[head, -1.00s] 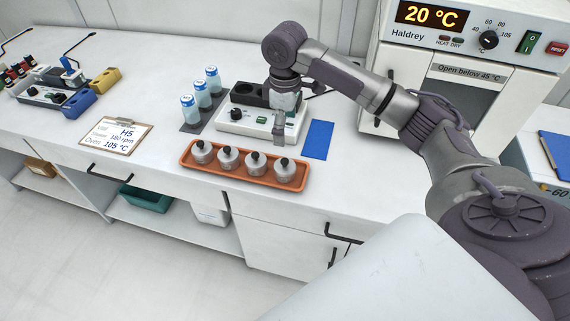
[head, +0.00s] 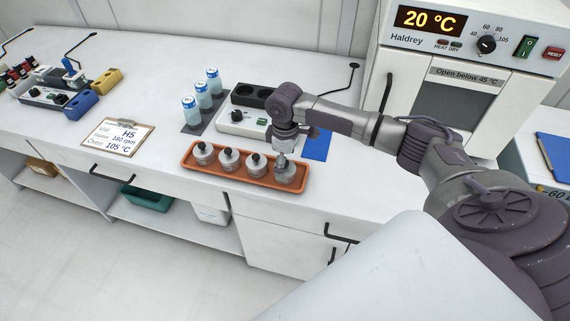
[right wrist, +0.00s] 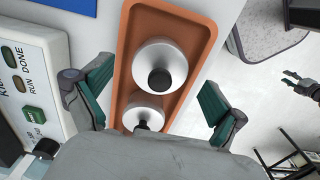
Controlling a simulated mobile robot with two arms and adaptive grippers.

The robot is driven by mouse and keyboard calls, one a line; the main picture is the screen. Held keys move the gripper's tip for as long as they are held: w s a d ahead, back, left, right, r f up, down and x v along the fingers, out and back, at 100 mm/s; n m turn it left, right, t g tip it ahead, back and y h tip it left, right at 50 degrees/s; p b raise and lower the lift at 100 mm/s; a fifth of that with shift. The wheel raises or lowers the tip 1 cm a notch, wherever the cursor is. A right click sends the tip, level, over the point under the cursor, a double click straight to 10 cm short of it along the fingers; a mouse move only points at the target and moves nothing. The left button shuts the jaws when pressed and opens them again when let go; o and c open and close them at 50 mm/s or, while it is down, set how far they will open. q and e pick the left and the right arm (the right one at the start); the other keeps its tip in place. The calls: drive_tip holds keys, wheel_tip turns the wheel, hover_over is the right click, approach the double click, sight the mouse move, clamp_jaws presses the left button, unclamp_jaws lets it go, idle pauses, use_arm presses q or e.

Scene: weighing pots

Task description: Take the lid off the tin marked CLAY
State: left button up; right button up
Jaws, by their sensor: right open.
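Several small grey metal tins with black lid knobs stand in a row in an orange tray (head: 222,178). The left tin (head: 204,157), two middle tins (head: 228,163) and (head: 254,167), and right tin (head: 288,176) show in the head view. No marking is readable, so I cannot tell which is CLAY. My right gripper (head: 281,160) is over the right end, partly hiding the right tin. In the right wrist view it (right wrist: 155,98) is open and empty, its fingers either side of the tray above two lidded tins. A small dark claw, apparently my left gripper (right wrist: 300,85), shows at right.
A white oven (head: 440,85) stands at the right. The counter is clear between tray and clipboard (head: 118,137).

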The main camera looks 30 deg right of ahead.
drive_tip(key=shift+f, duration=0.3)
drive_tip(key=c, duration=0.9)
drive_tip(key=shift+c, duration=0.2)
drive_tip(key=shift+r, duration=0.15)
